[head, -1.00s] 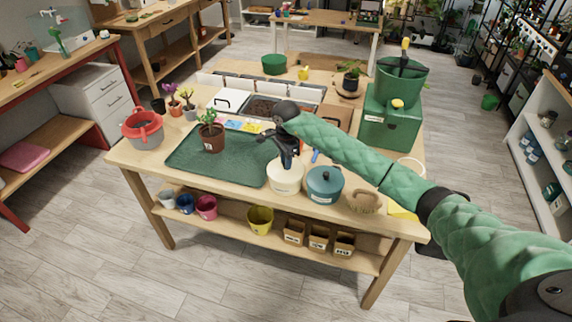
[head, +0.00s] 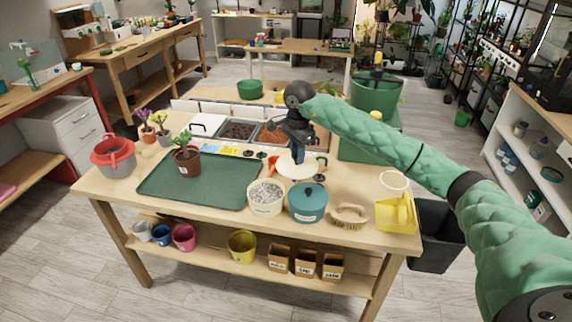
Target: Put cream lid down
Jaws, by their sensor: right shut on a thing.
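My right gripper (head: 297,155) is shut on the cream lid (head: 294,170), a pale round disc. The lid is behind the teal pot and right of the green mat. I cannot tell whether it touches the tabletop or hangs just above it. The cream pot (head: 266,198) stands uncovered near the table's front edge, full of pale grey pebbles. My left gripper is not in view.
The lidded teal pot (head: 308,203) stands right of the cream pot, then a brush (head: 350,216) and a yellow scoop (head: 396,213). A green mat (head: 222,192) bears a potted plant (head: 186,157). A green box (head: 356,147) stands behind right.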

